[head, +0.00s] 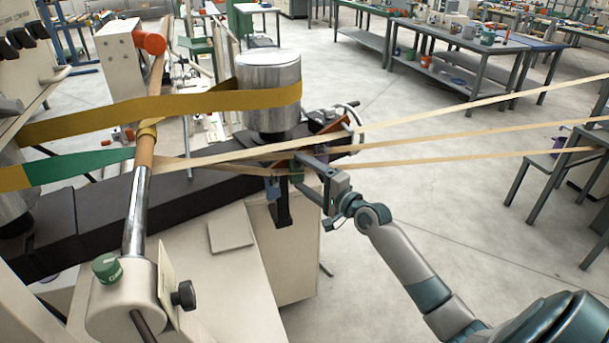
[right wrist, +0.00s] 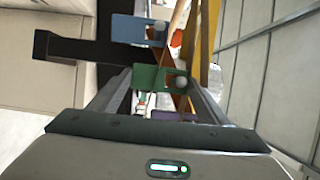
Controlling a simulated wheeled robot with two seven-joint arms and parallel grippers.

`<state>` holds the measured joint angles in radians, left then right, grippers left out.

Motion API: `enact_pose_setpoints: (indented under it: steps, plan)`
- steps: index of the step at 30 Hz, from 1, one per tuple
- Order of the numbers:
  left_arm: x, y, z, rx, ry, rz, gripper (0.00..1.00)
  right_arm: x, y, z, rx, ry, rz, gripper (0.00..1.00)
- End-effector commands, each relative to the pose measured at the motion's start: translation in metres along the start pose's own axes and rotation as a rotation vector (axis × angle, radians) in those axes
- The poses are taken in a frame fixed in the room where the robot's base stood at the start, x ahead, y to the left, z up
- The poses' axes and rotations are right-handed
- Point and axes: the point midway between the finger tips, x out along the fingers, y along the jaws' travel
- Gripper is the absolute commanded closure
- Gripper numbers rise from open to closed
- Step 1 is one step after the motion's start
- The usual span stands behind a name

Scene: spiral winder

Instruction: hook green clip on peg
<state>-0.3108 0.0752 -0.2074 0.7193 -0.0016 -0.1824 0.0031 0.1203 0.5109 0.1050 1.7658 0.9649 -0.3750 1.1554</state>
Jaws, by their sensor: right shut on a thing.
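The green clip (right wrist: 148,78) is a flat plate with a square opening on its right side, in the right wrist view. It lies between the fingers of my right gripper (right wrist: 160,84), which is shut on it. A round pale peg tip (right wrist: 181,81) shows at the opening; I cannot tell if the clip is hooked on it. In the head view my right gripper (head: 301,173) is at the machine's bracket below the steel roller, and the green clip (head: 297,178) is mostly hidden there. My left gripper is not in view.
A blue clip (right wrist: 124,27) sits beside another pale peg tip (right wrist: 159,29). A purple piece (right wrist: 174,116) is partly hidden. Pale bands (head: 440,112) stretch right from the bracket. A steel roller (head: 268,95) with a yellow belt (head: 180,104) stands close by.

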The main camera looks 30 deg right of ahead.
Motion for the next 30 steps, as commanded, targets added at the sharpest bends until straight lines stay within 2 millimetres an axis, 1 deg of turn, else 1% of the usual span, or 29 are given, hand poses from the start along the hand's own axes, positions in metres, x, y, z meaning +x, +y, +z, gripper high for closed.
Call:
enact_pose_setpoints:
  steps: [14,15,16,17,26,30]
  plan:
    - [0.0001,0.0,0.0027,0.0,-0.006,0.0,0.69,-0.0001,-0.0004,-0.0001,0.0,0.0,-0.001,0.52]
    - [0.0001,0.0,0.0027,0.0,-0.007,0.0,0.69,-0.0001,-0.0004,-0.0001,0.0,0.0,-0.001,0.2]
    - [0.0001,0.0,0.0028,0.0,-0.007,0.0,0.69,-0.0001,-0.0004,-0.0001,0.0,0.0,-0.001,0.13]
    - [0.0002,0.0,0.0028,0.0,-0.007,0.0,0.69,-0.0001,-0.0004,-0.0001,0.0,0.0,-0.001,0.08]
    - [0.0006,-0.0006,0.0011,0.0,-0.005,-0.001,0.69,-0.0004,0.0001,-0.0001,0.0,0.0,0.0,0.08]
    - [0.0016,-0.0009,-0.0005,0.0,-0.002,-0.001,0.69,-0.0041,0.0005,0.0,0.0,0.0,0.0,0.08]
